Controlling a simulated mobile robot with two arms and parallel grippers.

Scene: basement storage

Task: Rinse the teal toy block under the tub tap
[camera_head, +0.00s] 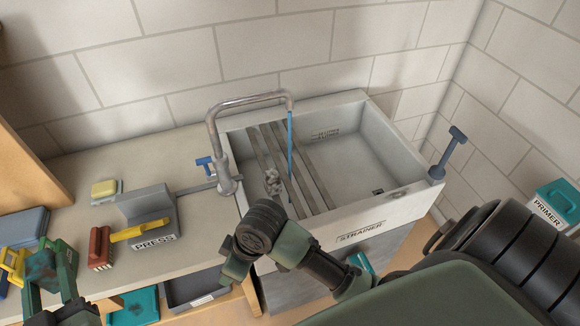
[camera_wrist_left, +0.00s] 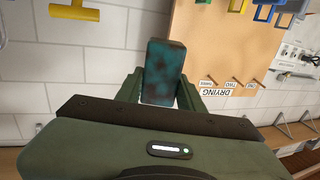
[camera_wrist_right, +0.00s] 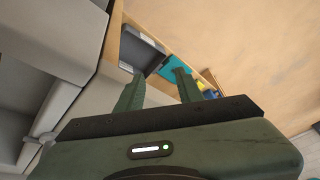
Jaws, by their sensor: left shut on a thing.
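The teal block (camera_wrist_left: 164,72), mottled with dark stains, is between the fingers of my left gripper (camera_wrist_left: 165,95), which is shut on it. In the head view the left gripper (camera_head: 50,270) holds the block (camera_head: 42,264) at the lower left, left of the press and well away from the tub. The grey tub (camera_head: 385,208) has a metal tap (camera_head: 250,100) with a blue lever (camera_head: 204,162). A thin blue stream (camera_head: 290,145) runs from the spout into the tub. My right gripper (camera_wrist_right: 157,90) is open and empty; its fingertips are not clear in the head view.
A blue T-shaped post (camera_head: 450,152) is at the tub's right corner. My right arm crosses before the tub.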

